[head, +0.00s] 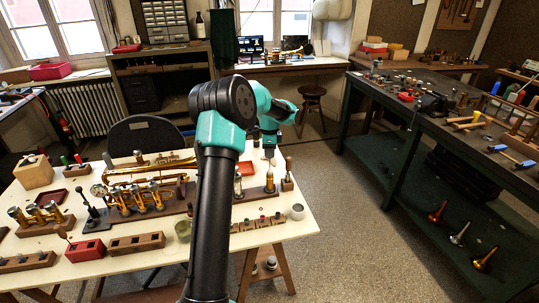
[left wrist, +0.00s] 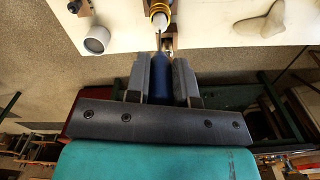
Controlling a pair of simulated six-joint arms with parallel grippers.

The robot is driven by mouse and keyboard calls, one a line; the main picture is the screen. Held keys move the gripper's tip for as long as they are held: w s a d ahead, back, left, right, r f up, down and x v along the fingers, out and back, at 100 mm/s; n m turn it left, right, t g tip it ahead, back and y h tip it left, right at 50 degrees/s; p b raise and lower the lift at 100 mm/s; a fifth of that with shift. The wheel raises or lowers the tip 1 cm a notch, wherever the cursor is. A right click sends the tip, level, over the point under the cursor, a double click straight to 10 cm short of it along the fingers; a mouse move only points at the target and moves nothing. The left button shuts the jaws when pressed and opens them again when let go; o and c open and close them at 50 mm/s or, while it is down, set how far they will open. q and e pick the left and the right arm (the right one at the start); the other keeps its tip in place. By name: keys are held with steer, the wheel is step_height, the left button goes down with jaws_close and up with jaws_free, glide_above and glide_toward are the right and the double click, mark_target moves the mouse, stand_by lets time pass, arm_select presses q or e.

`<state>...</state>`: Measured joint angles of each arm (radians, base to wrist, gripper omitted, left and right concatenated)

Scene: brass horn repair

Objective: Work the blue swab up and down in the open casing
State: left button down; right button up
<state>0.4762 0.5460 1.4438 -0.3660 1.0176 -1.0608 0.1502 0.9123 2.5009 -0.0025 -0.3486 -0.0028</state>
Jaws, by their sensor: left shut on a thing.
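My left gripper (head: 270,150) is above the right part of the white bench. In the left wrist view it (left wrist: 161,75) is shut on the blue swab (left wrist: 160,84); the blue part sits between the two grey fingers. A thin stem runs from the swab toward the open casing (left wrist: 160,14), which shows a yellow rim. In the head view a brass casing (head: 270,181) stands upright on a wooden block just below the gripper. I cannot tell how far the swab's tip is inside it. My right gripper is not in view.
A small white cup (head: 297,212) stands near the bench's front right corner. A silver and brass part (head: 238,185) and a small wooden block (head: 287,184) flank the casing. A brass horn (head: 150,168) lies left. My arm covers the bench's middle.

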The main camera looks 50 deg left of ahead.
arm_select(q)
steer(key=shift+r, duration=0.5)
steer(key=shift+r, duration=2.45)
steer(key=shift+a, duration=0.1)
